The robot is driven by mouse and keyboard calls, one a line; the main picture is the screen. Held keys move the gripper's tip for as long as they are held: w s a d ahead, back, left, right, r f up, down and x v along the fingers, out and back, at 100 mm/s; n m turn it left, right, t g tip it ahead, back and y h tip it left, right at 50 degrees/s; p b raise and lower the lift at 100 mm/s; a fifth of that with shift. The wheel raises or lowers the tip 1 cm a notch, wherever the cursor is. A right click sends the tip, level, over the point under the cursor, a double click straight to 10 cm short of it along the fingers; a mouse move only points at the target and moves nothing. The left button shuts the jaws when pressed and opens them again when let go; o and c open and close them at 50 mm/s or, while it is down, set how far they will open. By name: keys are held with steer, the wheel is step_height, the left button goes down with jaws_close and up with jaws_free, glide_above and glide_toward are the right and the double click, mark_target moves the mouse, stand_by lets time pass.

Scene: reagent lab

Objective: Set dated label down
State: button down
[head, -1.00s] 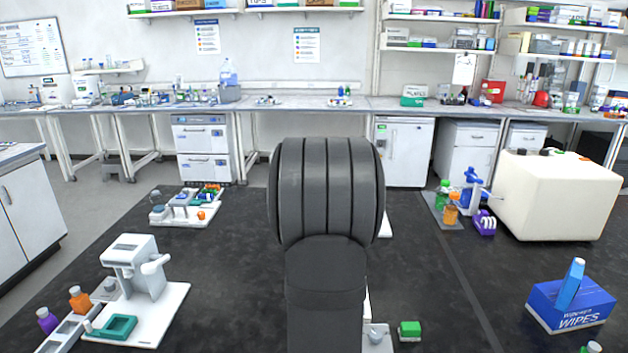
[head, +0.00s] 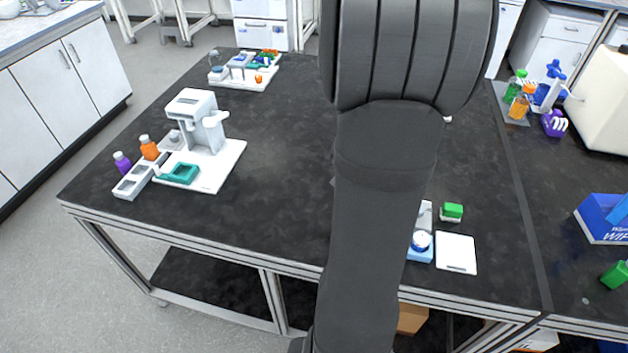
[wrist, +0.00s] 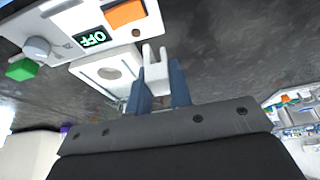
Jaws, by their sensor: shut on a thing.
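My gripper (wrist: 157,88) shows in the wrist view, with its two blue fingers closed on a small white piece (wrist: 155,72). The piece has a forked outline at its free end, and no date or writing can be read on it. It is held near a white plate with a round recess (wrist: 95,72) and a white device with an "OFF" display (wrist: 65,22); whether it touches either is unclear. In the head view my arm hides the gripper and the held piece. No dated label can be made out for certain.
A white square pad (head: 456,262), a blue-based device (head: 420,255) and a green-topped block (head: 451,211) lie near the dark bench's front edge (head: 250,246). A white apparatus (head: 196,118) stands at left. The bench middle-left is bare. A wipes box (head: 600,222) is at right.

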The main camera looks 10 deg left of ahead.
steer(key=a+f, duration=0.1)
steer(key=a, duration=0.1)
steer(key=w+a+f, duration=0.1)
steer(key=a+f, duration=0.1)
steer(key=a, duration=0.1)
steer(key=w+a+f, duration=0.1)
steer(key=a+f, duration=0.1)
steer(key=shift+w+a, duration=0.1)
steer(key=shift+a, duration=0.25)
steer(key=shift+f, duration=1.9)
steer(key=c, duration=1.3)
jaws_free()
steer(key=shift+f, duration=0.15)
steer(key=v, duration=1.1)
steer(key=shift+o, duration=0.5)
steer(key=shift+r, duration=0.65)
